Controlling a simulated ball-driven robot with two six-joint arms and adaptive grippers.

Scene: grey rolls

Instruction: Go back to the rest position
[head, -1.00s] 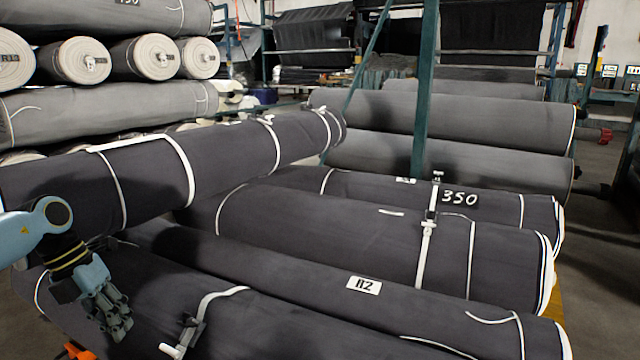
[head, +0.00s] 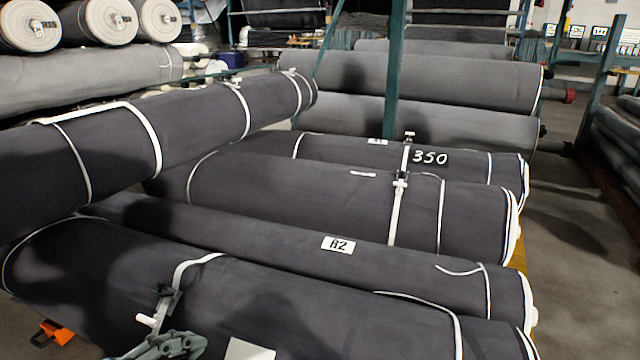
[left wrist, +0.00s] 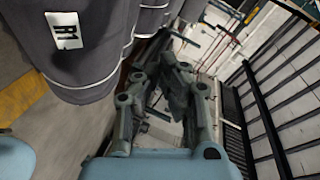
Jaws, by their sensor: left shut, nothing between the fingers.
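My left gripper (head: 165,345) shows at the bottom edge of the head view, in front of the nearest dark roll; only its grey fingers are in frame. In the left wrist view the same gripper (left wrist: 165,85) is shut with nothing between its fingers. It points past a dark roll with a white label (left wrist: 64,30), which is at the upper left of that view. I cannot tell its exact distance from the roll. My right gripper is in neither view.
Large dark fabric rolls (head: 330,215) with white straps fill the middle. One roll (head: 110,140) lies slanted above them at left. A green post (head: 393,70) stands behind. Open floor (head: 575,290) is at right. The wrist view shows a dark barred rack (left wrist: 285,85).

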